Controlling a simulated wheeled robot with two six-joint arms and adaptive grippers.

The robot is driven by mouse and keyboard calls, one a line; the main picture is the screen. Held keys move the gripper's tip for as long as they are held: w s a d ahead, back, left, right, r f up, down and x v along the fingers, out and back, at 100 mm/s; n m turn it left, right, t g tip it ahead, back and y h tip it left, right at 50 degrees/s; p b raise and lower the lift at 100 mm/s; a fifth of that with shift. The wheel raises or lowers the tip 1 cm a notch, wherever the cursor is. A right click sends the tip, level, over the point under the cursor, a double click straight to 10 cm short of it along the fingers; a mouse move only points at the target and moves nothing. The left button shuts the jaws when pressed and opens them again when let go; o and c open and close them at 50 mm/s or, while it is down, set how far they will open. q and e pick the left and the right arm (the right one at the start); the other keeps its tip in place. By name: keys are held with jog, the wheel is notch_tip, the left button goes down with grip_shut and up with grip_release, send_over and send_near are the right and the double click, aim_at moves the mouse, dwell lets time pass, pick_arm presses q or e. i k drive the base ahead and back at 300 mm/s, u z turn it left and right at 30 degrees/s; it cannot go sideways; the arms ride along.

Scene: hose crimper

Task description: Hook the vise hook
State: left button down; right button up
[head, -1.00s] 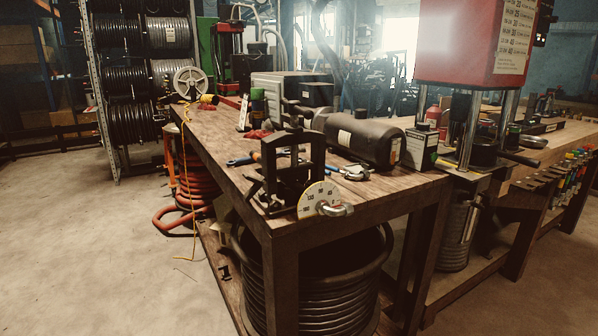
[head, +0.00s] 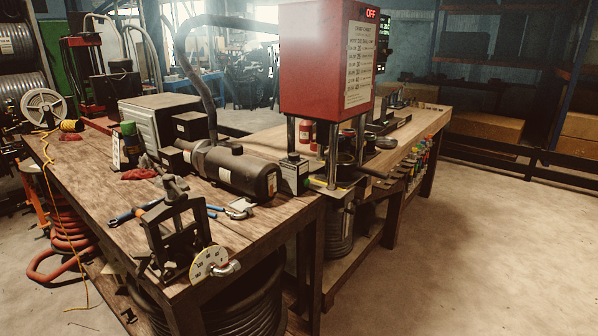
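In the head view, a black vise (head: 176,238) stands at the near corner of the wooden workbench (head: 92,178). It has an upright black frame with a screw handle on top, and a cream dial (head: 208,262) with markings on its front. A metal fitting (head: 227,268) sticks out beside the dial. The frame looks tilted in this view. I cannot clearly make out the vise hook or whether it is hooked. Neither of my grippers is in view.
A red crimper (head: 327,60) with a lit "OFF" display stands behind a dark cylindrical motor (head: 234,170). Blue-handled tools (head: 124,216) lie by the vise. A coiled hose (head: 240,305) sits under the bench. The floor at right (head: 480,250) is clear.

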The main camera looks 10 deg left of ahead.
aim_at(146, 259)
jog(key=u, duration=1.4)
jog(key=k, duration=1.3)
jog(key=z, duration=0.3)
jog(key=i, duration=0.2)
jog(key=z, duration=0.8)
jog(key=i, duration=1.45)
jog(key=u, duration=0.6)
